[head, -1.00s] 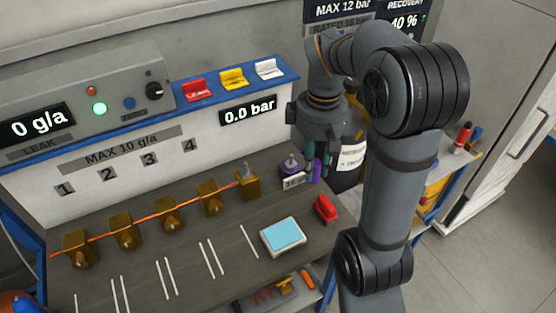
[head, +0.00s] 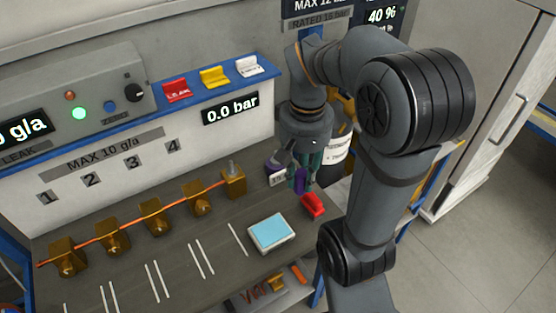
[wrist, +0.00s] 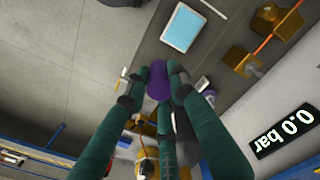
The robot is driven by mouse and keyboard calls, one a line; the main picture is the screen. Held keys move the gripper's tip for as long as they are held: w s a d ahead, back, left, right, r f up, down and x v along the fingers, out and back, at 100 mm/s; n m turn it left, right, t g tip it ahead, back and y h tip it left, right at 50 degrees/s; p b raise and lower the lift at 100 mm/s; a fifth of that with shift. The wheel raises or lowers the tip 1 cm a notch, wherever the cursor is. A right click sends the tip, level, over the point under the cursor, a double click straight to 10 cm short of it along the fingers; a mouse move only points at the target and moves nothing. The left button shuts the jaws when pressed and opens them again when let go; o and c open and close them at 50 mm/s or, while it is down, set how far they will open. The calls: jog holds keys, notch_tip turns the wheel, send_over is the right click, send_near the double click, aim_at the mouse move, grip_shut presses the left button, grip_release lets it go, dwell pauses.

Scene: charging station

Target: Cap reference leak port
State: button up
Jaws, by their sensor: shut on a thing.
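My gripper (head: 299,184) points down over the right end of the bench, its dark green fingers shut on a purple cylindrical cap. In the wrist view the purple cap (wrist: 158,82) sits between the fingertips. Just left of the gripper in the head view stands a purple-based piece with a white label (head: 277,174), likely the reference leak. Its top, where a grey port showed before, is now largely hidden by my gripper. The cap looks beside it; I cannot tell whether they touch.
A red object (head: 312,205) lies close in front of the gripper. A blue-screened tablet (head: 271,234) lies on the bench. Several brass blocks (head: 200,199) joined by an orange line stand to the left. The panel (head: 230,108) behind reads 0.0 bar.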

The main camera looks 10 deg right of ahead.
aim_at(302, 174)
notch_tip(302, 174, up, 3)
jog(key=p, duration=0.3)
jog(key=shift+s+r+p, duration=0.1)
jog(key=shift+s+p, duration=0.1)
jog(key=shift+p, duration=0.65)
jog(key=w+f+p, duration=0.3)
jog(key=w+f, duration=0.1)
jog(key=w, duration=0.9)
jog(key=w+f+p, duration=0.3)
jog(key=w+f, duration=0.1)
jog(key=w, duration=0.9)
jog(key=shift+s, duration=0.1)
jog(key=shift+f+b, duration=2.3)
jog(key=shift+f, duration=0.65)
